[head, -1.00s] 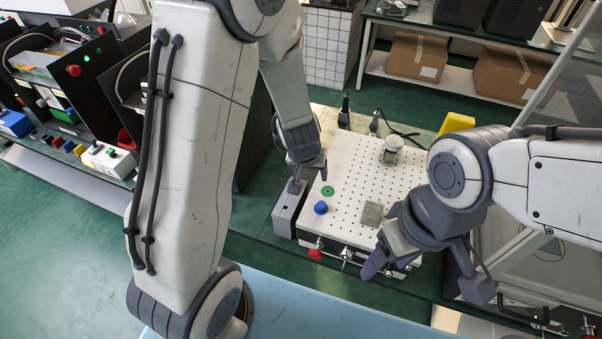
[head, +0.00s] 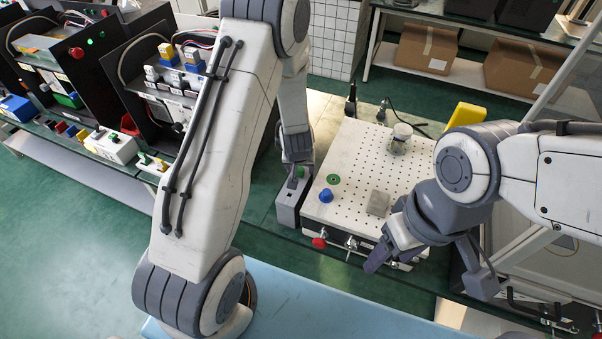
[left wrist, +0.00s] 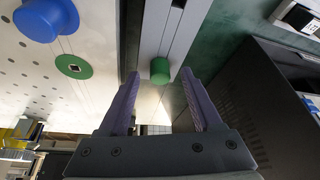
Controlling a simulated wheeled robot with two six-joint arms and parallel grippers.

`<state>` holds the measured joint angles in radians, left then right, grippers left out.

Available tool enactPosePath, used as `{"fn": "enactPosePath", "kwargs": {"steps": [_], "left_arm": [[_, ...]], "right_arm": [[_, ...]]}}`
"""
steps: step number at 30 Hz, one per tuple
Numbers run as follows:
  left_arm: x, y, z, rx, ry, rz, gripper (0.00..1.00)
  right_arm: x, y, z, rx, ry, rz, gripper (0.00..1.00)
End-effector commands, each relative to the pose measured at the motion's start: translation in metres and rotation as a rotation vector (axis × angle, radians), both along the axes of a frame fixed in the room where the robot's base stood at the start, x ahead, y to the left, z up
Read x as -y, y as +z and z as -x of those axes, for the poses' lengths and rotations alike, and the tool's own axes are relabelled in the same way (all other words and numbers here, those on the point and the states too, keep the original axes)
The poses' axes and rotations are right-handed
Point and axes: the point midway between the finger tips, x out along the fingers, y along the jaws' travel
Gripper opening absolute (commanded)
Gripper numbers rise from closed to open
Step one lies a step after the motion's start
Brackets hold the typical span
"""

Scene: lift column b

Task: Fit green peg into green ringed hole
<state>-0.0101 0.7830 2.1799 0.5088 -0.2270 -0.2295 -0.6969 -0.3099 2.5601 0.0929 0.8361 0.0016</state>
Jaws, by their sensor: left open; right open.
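The green peg (left wrist: 160,71) stands on a grey narrow block (head: 288,208) left of the white perforated board. In the left wrist view it lies between the open purple fingertips of my left gripper (left wrist: 160,82), with gaps on both sides. In the head view my left gripper (head: 297,172) is over that block. The green ring (head: 333,179) around a small square hole lies flat on the board; it also shows in the left wrist view (left wrist: 84,66). My right gripper (head: 424,272) is open and empty at the board's front right.
A blue knob-like piece (head: 326,195) stands close to the green ring. The board (head: 360,165) also carries a grey square plate (head: 378,203) and a glass-like cylinder (head: 401,134). A red knob (head: 319,242) projects from its front.

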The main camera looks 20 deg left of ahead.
Motion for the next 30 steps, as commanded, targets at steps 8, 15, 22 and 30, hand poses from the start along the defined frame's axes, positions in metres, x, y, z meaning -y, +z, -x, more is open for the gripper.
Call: {"fn": "enactPosePath", "kwargs": {"steps": [8,15,22,30], "left_arm": [[-0.001,-0.003,-0.002,0.000,0.001,0.000,0.66],[0.000,-0.003,-0.001,0.000,0.000,0.000,0.00],[0.000,-0.003,-0.001,0.000,0.000,0.000,0.00],[0.000,0.020,-0.002,0.002,0.001,0.001,0.00]], "right_arm": [[0.000,0.000,0.000,0.000,0.000,0.000,0.64],[0.000,0.000,0.000,0.000,0.000,0.000,0.64],[0.000,0.000,0.000,0.000,0.000,0.000,0.64],[0.000,0.008,0.000,0.000,0.000,0.000,0.64]]}}
